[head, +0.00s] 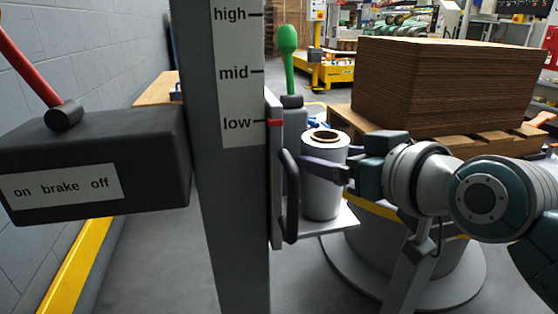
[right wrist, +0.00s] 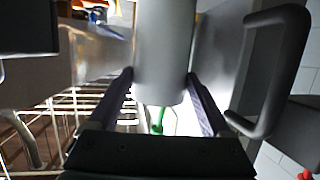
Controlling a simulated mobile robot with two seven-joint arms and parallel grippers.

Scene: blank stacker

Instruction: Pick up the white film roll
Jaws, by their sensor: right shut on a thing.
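The white film roll (head: 321,190) stands upright on a small light shelf (head: 339,222) beside a grey post, with a brown core ring at its top. In the right wrist view the roll (right wrist: 165,50) fills the space between the fingers. My right gripper (head: 325,173) reaches in from the right and is shut on the roll around its upper half, one finger on each side. In the right wrist view the right gripper (right wrist: 160,85) has both dark fingers against the roll's sides. Whether the roll's base touches the shelf is hard to tell. My left gripper is not in view.
The grey post (head: 228,200) carries a label reading high, mid and low, with a red marker at low. A dark handle (head: 289,195) stands just left of the roll. A brake box (head: 90,165) with a red lever is at left. A stacked brown pallet load (head: 445,82) stands behind.

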